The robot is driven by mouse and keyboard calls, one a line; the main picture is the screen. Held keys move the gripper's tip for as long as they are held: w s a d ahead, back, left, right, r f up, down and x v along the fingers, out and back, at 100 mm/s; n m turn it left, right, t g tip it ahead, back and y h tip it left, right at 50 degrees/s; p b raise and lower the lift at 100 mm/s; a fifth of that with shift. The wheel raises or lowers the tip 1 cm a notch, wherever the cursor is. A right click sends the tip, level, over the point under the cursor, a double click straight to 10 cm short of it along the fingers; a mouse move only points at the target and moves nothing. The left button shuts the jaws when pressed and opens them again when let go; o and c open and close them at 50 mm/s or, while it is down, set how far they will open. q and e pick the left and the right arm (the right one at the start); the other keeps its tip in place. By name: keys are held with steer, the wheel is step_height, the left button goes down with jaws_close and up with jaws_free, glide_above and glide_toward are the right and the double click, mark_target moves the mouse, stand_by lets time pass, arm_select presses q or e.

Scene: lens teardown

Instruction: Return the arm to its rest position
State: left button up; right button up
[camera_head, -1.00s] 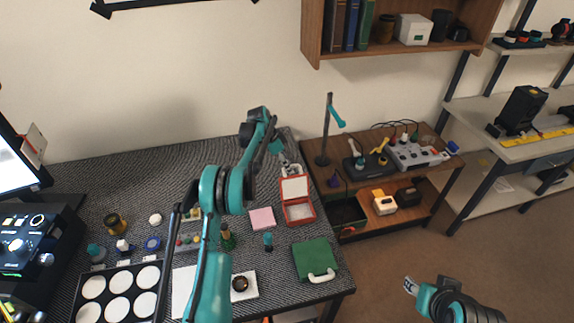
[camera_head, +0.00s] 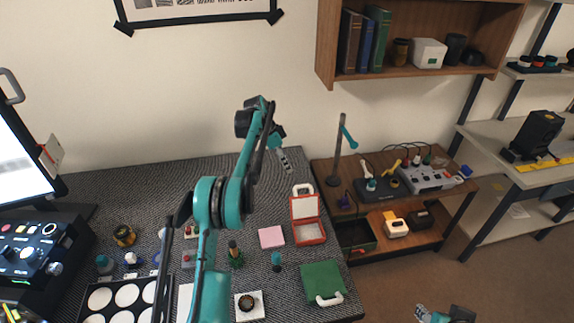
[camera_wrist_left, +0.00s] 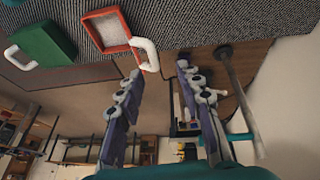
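My left arm rises from the front of the dark textured table (camera_head: 105,195) in the head view. Its gripper (camera_head: 285,160) hangs near the table's back right, beyond the red-framed box. In the left wrist view the left gripper (camera_wrist_left: 160,68) has its two fingers spread apart with nothing between them. The open red box (camera_head: 310,233) with its white handle also shows in the wrist view (camera_wrist_left: 107,29), off to the left of the fingers. My right gripper (camera_head: 421,313) shows only partly at the bottom edge, over the floor; its finger state is unclear.
A green case (camera_head: 322,281), a pink pad (camera_head: 271,237) and small bottles lie on the table. A wooden cart (camera_head: 376,219) with a lamp (camera_head: 338,150) and tools stands right of the table. A wall shelf (camera_head: 420,70) hangs above. Floor is clear at right.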

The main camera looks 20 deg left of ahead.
arm_select(q)
steer(key=s+d+r+n+t+y, duration=0.1)
steer(key=s+d+r+n, duration=0.2)
steer(key=s+d+r, duration=0.4)
steer(key=s+d+r+n+t+y, duration=0.1)
steer(key=s+d+r+n+y, duration=0.1)
steer(key=s+d+r, duration=0.5)
steer(key=s+d+f+n+t+b, duration=0.1)
steer(key=s+f+n, duration=0.2)
steer(key=s, duration=1)
steer(key=s+d+f+n+t+y, duration=0.1)
steer(key=s+f+n+t, duration=0.1)
steer(key=s+f, duration=0.5)
steer(key=s, duration=0.6)
steer(key=shift+n+b, duration=0.35)
steer(key=shift+n, duration=0.05)
